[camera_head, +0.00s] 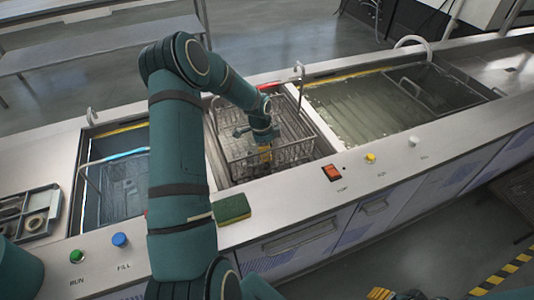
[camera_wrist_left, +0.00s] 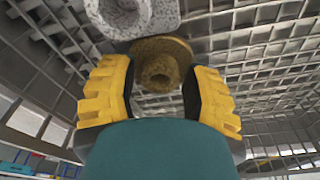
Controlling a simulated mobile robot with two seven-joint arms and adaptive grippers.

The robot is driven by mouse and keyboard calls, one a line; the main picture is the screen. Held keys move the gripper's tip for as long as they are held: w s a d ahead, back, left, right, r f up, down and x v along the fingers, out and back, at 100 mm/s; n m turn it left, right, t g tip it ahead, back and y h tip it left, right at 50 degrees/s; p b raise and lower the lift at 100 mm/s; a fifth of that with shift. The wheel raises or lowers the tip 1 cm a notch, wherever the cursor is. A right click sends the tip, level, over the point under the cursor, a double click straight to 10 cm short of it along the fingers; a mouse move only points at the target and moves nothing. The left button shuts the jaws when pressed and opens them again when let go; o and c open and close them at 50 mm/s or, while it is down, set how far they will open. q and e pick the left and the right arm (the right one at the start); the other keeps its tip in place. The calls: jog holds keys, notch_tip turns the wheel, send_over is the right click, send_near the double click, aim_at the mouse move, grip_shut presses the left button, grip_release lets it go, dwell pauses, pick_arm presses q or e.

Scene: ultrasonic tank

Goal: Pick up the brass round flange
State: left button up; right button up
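The brass round flange (camera_wrist_left: 160,62) shows in the left wrist view, a dull brass disc with a raised hollow hub, in the wire basket. My left gripper (camera_wrist_left: 160,95) is open, with one yellow finger on each side of the hub. A narrow gap seems to remain beside the hub. In the head view my left gripper (camera_head: 265,153) reaches down into the wire basket (camera_head: 300,152) in the middle tank, and hides the flange there. My right gripper (camera_head: 395,294) is only partly in view at the bottom edge.
A grey speckled part (camera_wrist_left: 135,15) lies against or very near the flange. The basket walls surround my left gripper. A water-filled tank (camera_head: 370,105) is on the right, another tank (camera_head: 125,185) on the left. A green sponge (camera_head: 231,208) lies on the front ledge.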

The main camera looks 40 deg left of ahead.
pick_arm(q)
grip_shut()
jog(key=shift+r, duration=0.1)
